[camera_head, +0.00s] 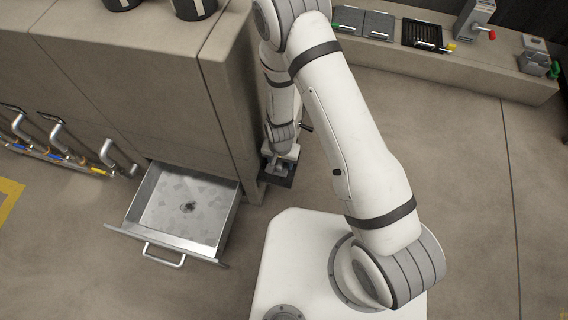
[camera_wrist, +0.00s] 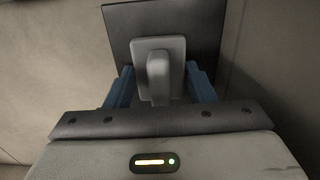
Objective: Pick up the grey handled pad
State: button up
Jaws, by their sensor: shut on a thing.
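The grey handled pad (camera_wrist: 185,22) shows in the wrist view as a dark grey square plate with a lighter grey block and handle on it. My gripper (camera_wrist: 160,88) is shut on the handle, with one blue finger on each side. In the head view the pad (camera_head: 278,182) is a small dark plate under my gripper (camera_head: 284,163), beside the right side of the cabinet. Part of the pad is hidden by the gripper. I cannot tell whether the pad touches the floor.
Pipes with handles (camera_head: 60,140) stand at the left. A low bench (camera_head: 480,70) with several panels and valves runs along the back right. The floor at right is clear.

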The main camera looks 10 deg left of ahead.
jog(key=shift+d+r, duration=0.2)
jog(key=shift+r, duration=0.3)
notch_tip(320, 180, up, 6)
jog(key=p, duration=0.6)
jog(key=shift+p, duration=0.3)
jog(key=s+d+b, duration=0.1)
jog(key=d+b, duration=1)
jog(key=d, duration=0.8)
jog(key=shift+s+d, duration=0.3)
